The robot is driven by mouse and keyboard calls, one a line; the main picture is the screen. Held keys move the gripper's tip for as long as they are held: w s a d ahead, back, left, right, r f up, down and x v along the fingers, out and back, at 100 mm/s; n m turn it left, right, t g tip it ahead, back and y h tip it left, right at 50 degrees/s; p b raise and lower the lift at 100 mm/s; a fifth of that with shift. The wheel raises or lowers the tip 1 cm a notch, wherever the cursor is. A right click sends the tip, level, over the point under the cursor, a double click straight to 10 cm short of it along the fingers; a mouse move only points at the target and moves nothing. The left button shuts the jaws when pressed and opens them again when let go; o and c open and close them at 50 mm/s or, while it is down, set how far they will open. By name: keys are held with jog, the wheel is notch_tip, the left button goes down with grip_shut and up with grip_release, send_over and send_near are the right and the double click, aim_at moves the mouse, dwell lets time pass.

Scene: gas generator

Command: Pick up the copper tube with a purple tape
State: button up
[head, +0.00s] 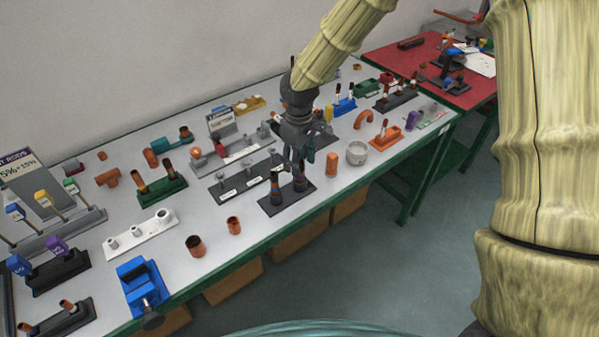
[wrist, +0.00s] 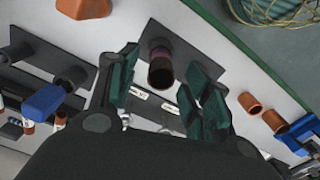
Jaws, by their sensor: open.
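A copper tube with a dark purplish band (wrist: 160,70) stands upright on a black base plate (wrist: 152,34) in the wrist view. Its open end faces the camera and lies between my two green fingers. My gripper (wrist: 161,92) is open, with a finger on either side of the tube and gaps showing. In the head view my gripper (head: 299,155) points down over the black base (head: 287,201), which carries two dark posts. The gripper partly hides the posts there, so I cannot tell which one is the taped tube.
A grey ring (head: 356,153) and an orange cylinder (head: 332,164) stand right of the base. Two loose copper pieces (head: 196,246) and a blue vise (head: 142,287) are to the left. Grey racks (head: 240,182) lie behind. The table's front edge is close to the base.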

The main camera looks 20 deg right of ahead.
jog(key=shift+f, duration=0.95)
grip_shut()
jog(key=shift+r, duration=0.15)
